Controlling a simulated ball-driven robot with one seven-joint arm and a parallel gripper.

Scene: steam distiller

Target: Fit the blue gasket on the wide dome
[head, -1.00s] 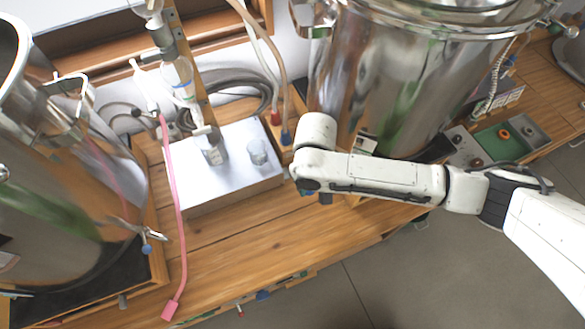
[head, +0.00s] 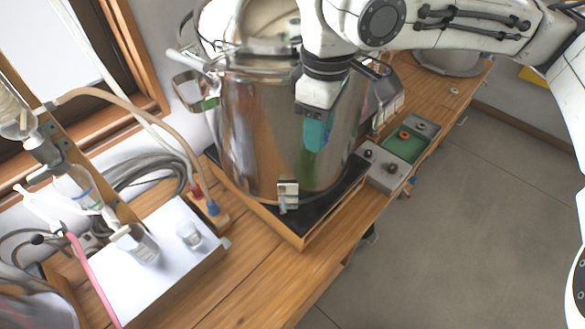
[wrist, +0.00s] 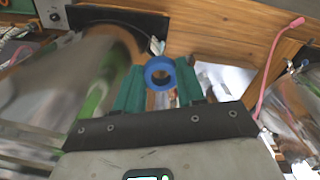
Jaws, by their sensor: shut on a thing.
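The blue gasket (wrist: 150,70) is a small thick ring with an open centre. In the wrist view it sits between the green fingertips of my gripper (wrist: 160,84), which is shut on it. In the head view my gripper (head: 316,132) hangs in front of the large shiny metal vessel (head: 250,130), and the gasket cannot be made out there. A shiny domed top (head: 268,28) shows above the vessel, partly hidden by my arm. I cannot tell whether it is the wide dome.
A metal clip (head: 288,195) stands at the vessel's foot. A white box (head: 165,265) with small glass jars is at the lower left. A tray with a green panel (head: 403,145) lies to the right. Hoses run at the left. Open floor (head: 450,220) lies right of the bench.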

